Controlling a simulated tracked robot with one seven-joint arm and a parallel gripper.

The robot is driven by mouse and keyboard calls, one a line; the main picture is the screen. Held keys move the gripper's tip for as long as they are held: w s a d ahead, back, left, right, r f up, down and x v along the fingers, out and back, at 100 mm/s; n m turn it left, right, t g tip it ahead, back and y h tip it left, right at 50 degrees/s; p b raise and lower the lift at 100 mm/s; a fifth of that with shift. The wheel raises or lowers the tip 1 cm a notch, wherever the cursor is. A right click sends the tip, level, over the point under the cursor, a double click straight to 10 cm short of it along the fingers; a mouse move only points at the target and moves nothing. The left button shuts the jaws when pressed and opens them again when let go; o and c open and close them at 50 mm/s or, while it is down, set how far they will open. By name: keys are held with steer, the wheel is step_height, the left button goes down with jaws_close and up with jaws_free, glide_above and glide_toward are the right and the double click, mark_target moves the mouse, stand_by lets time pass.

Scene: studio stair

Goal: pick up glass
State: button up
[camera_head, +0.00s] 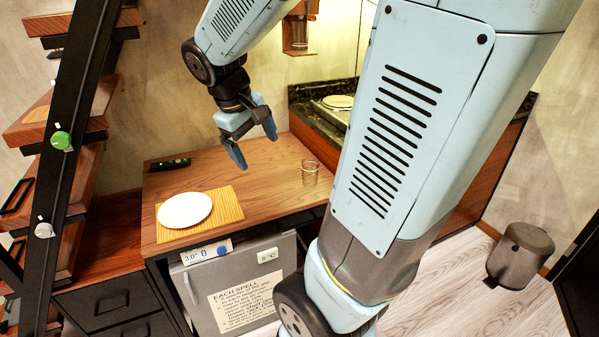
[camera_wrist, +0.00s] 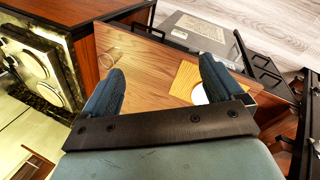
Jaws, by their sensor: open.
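A clear glass (camera_head: 310,172) stands upright on the right part of the wooden table (camera_head: 262,175) in the head view. In the wrist view the glass (camera_wrist: 108,58) shows past the tip of the left finger, near the table's edge. My gripper (camera_head: 256,152) is open and empty above the table, to the left of the glass and apart from it. In the wrist view both fingers of my gripper (camera_wrist: 165,85) are spread, with bare table between them.
A white plate (camera_head: 185,210) lies on a yellow mat (camera_head: 226,208) at the table's left. A dark remote-like object (camera_head: 170,164) lies at the back left. A counter with a stove (camera_head: 336,106) stands behind on the right. A staircase (camera_head: 72,110) is at the left, and a bin (camera_head: 520,256) stands at the right.

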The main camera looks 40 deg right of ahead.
steer(key=w+d+f+n+g+h, duration=0.5)
steer(key=w+d+f+h, duration=0.2)
steer(key=w+d+f, duration=0.5)
steer(key=n+t+h, duration=0.2)
steer(key=n+h, duration=0.5)
steer(key=n, duration=0.2)
glide_toward(304, 174)
steer(key=shift+d+f, duration=0.3)
steer(key=shift+d, duration=0.35)
steer(key=shift+s+d+f, duration=0.1)
steer(key=shift+s+d, duration=0.15)
steer(key=shift+d, duration=1.7)
steer(key=shift+s+d+r, duration=0.1)
steer(key=shift+s+d, duration=0.15)
steer(key=shift+d, duration=1.75)
steer(key=shift+s+d+f, duration=0.1)
steer(key=shift+s+d, duration=0.15)
steer(key=shift+d, duration=1.7)
steer(key=c, duration=1.2)
